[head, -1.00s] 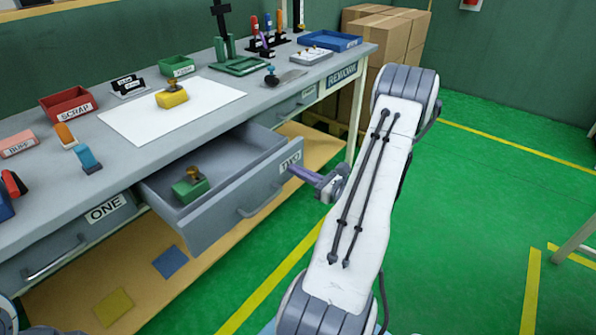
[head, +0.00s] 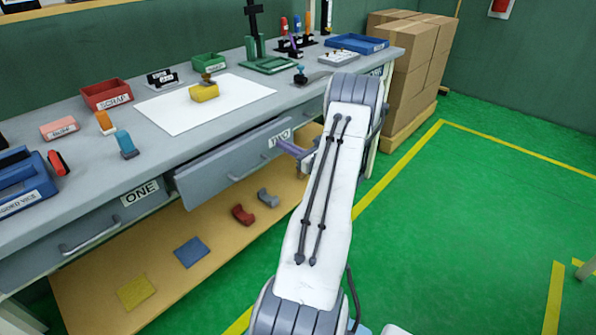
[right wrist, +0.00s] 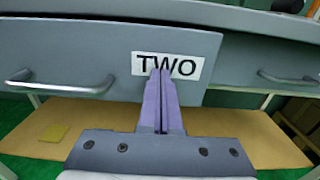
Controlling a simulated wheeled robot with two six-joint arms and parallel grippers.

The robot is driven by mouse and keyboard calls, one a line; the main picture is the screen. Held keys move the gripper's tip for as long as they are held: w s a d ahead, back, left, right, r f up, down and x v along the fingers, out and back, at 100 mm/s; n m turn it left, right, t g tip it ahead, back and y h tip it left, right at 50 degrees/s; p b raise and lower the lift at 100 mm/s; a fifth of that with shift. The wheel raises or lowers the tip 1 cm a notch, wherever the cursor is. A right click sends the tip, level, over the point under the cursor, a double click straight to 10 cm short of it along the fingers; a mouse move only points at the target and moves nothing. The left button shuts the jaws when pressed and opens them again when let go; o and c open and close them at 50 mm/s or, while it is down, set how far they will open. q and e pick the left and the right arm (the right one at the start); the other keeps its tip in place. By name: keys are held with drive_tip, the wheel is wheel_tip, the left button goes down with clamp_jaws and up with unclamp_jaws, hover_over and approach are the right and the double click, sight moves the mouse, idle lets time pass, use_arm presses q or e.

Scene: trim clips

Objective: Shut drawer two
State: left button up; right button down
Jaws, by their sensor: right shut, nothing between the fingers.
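Drawer two (head: 215,172) is a grey drawer under the workbench, standing partly open, with a narrow strip of its inside showing. Its front carries a white TWO label (head: 280,138) and a bar handle (head: 247,168). My right gripper (head: 279,144) is shut and empty, its purple fingers pointing at the front by the label. In the right wrist view the fingertips (right wrist: 160,73) overlap the lower middle of the TWO label (right wrist: 186,67) and look to be against the drawer front (right wrist: 100,40). The drawer's contents are hidden. My left gripper is not in view.
Drawer one (head: 90,235) is shut to the left. The worktop (head: 160,130) above holds bins, a yellow block (head: 204,93) and tools. A lower shelf (head: 160,270) holds small parts. Cardboard boxes (head: 415,60) stand beyond the bench. The green floor at right is clear.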

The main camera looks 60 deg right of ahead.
drive_tip(key=w, duration=0.2)
drive_tip(key=w+b, duration=0.1)
drive_tip(key=w, duration=0.2)
drive_tip(key=w+d, duration=0.1)
drive_tip(key=w, duration=0.1)
drive_tip(key=shift+w+f, duration=0.1)
drive_tip(key=shift+w, duration=0.5)
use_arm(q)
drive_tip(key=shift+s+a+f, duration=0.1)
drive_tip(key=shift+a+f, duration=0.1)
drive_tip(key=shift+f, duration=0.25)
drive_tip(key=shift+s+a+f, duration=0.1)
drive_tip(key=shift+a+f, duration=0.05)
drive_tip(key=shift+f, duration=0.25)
use_arm(e)
drive_tip(key=shift+w+d+r, duration=0.15)
drive_tip(key=shift+w+r, duration=0.05)
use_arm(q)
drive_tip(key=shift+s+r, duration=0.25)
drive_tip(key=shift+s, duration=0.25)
use_arm(e)
drive_tip(key=s+a, duration=0.2)
drive_tip(key=s, duration=1.2)
drive_tip(key=shift+s+f, duration=0.15)
drive_tip(key=shift+s, duration=0.05)
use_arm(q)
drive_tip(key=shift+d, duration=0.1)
use_arm(e)
drive_tip(key=shift+a, duration=0.15)
